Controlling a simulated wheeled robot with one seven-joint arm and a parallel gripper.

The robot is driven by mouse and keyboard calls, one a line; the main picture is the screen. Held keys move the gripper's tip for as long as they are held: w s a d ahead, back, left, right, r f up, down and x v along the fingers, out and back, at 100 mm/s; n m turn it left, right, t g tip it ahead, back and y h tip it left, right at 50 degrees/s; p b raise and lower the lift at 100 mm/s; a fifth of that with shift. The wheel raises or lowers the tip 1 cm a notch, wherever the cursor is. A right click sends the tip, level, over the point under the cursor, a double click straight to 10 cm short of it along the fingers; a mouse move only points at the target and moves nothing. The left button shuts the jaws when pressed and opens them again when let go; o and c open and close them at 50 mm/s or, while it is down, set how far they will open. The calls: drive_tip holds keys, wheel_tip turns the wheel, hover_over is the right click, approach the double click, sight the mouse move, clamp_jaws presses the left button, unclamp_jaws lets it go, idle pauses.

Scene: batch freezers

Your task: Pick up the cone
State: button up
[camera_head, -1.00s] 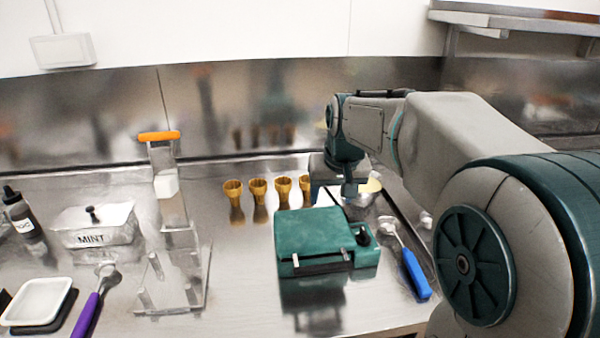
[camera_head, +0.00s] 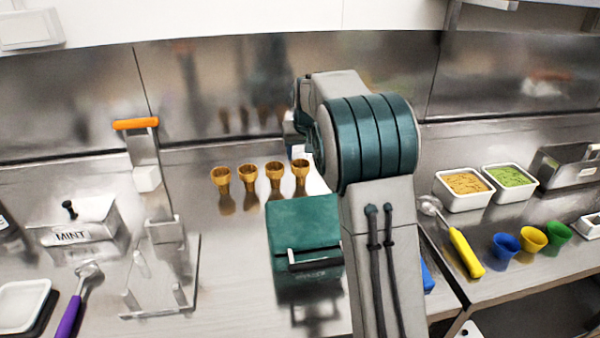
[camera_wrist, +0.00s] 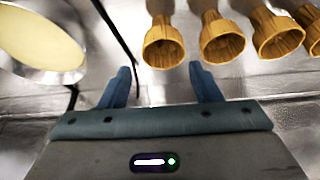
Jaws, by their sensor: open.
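Several brown cones stand in a row on the steel counter, narrow end down, at the middle of the head view; the rightmost cone (camera_head: 300,177) is closest to my arm. In the wrist view the cones run along the top edge. One cone (camera_wrist: 163,45) lies ahead of the gap between my fingertips, and another (camera_wrist: 221,38) is just beyond the right finger. My gripper (camera_wrist: 163,80) is open, with nothing between its two teal fingers. In the head view my arm largely hides the gripper.
A green box (camera_head: 303,230) stands in front of the cones. A metal bowl with pale contents (camera_wrist: 40,40) is left in the wrist view. A clear stand (camera_head: 165,232) and the MINT tub (camera_head: 72,235) stand left. Yellow, blue and green cups stand right.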

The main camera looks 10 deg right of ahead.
sight(301, 164)
drive_tip(key=shift+s+a+p+x, duration=0.1)
drive_tip(key=shift+p+x, duration=0.1)
drive_tip(key=shift+x, duration=1.25)
drive_tip(key=shift+s+a+p+x, duration=0.15)
drive_tip(key=shift+p+x, duration=0.05)
drive_tip(key=shift+x, duration=1.25)
drive_tip(key=shift+f, duration=0.1)
drive_tip(key=c, duration=0.7)
